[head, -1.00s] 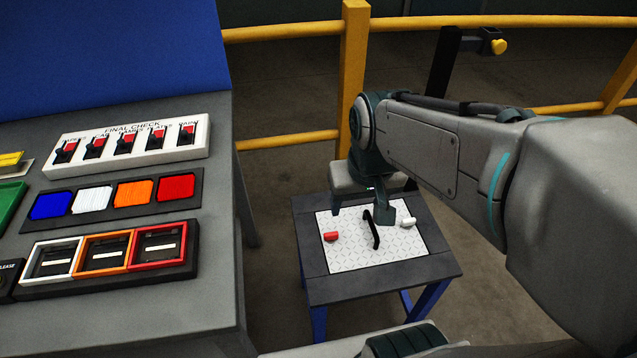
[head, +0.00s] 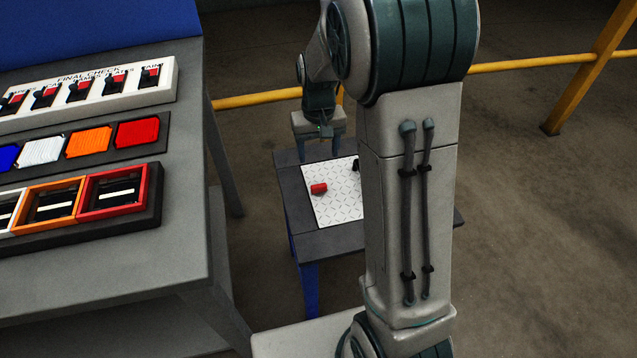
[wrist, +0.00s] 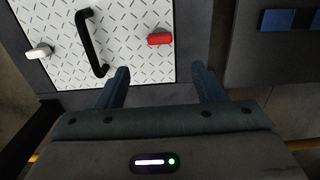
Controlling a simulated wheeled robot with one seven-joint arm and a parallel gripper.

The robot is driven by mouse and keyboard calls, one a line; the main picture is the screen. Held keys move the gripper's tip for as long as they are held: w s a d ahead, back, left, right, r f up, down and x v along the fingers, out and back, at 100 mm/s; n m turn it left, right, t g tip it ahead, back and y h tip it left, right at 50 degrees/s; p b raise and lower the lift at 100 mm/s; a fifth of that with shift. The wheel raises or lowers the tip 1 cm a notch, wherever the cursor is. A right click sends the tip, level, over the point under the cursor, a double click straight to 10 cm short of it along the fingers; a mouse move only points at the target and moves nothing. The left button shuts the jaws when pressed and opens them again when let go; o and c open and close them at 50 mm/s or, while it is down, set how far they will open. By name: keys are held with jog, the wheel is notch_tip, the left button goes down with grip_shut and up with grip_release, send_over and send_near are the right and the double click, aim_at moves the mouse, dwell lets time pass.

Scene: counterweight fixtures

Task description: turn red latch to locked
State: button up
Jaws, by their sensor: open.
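The red latch (head: 318,188) sits on a white diamond-pattern plate (head: 332,212) on a small dark table. In the wrist view the red latch (wrist: 160,39) lies level across the picture, near the plate's right edge. My gripper (head: 322,152) is open and empty, over the far side of the table in the head view. In the wrist view its two fingers (wrist: 160,80) are spread, with the latch beyond their tips and between their lines. The latch appears untouched. I see no mark for locked.
A black handle (wrist: 92,45) and a white latch (wrist: 38,52) share the plate. My arm hides much of the plate in the head view. A grey console (head: 190,250) with switches and coloured blocks stands left. A yellow railing (head: 250,98) runs behind.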

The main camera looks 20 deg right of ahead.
aim_at(319, 185)
notch_tip(319, 185, down, 12)
jog(key=shift+r+b, duration=0.15)
jog(key=shift+b, duration=0.8)
jog(key=shift+c, duration=0.3)
jog(key=c, duration=0.9)
